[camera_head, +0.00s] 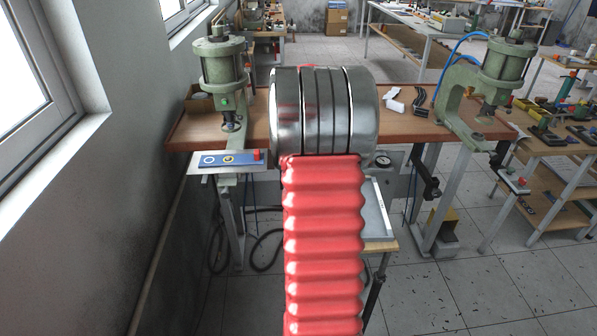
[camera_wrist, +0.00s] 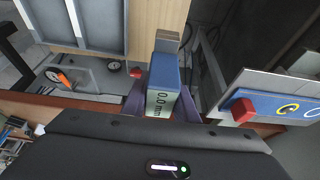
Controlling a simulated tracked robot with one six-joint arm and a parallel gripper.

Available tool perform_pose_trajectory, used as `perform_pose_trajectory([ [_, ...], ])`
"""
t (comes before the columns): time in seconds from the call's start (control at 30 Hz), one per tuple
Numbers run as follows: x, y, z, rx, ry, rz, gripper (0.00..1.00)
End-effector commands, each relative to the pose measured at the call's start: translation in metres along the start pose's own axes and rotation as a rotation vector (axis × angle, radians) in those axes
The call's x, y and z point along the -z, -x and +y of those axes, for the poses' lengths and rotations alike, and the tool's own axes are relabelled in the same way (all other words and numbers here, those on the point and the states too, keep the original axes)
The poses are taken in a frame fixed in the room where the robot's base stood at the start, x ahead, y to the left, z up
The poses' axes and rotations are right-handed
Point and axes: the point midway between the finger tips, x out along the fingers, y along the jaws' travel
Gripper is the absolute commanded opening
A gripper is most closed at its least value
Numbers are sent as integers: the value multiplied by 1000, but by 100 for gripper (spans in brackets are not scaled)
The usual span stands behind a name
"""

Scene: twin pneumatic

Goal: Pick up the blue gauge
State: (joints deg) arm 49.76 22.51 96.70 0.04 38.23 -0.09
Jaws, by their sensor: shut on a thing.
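The blue gauge (camera_wrist: 165,76) is a small block with a blue face and a pale side marked "0.0 mm". It shows in the middle of the wrist view. My gripper (camera_wrist: 162,104) has its two purple fingers on either side of the gauge and is shut on it. The gauge's lower end is hidden behind the dark gripper body. A grey block shows just beyond the gauge's far end; I cannot tell whether they touch. In the head view, my red and metal arm covers the middle of the bench, and neither gripper nor gauge is visible.
The brown bench (camera_head: 405,127) carries a green press at the left (camera_head: 221,70) and another at the right (camera_head: 500,75). A blue control panel (camera_head: 228,160) with a red knob (camera_wrist: 243,110) is close to my gripper's right in the wrist view. A grey tray (camera_head: 376,215) sits below the bench.

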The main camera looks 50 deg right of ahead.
Motion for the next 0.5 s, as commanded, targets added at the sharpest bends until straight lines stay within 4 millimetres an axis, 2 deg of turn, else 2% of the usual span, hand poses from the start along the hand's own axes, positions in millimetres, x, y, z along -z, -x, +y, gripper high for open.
perform_pose_trajectory([
  [0.03, 4, 9, 0, 0, 0, 4, 0],
  [0.2, 10, 23, 0, 0, 0, 2, 0],
  [0.5, 11, 26, 0, 0, 0, 0, 0],
])
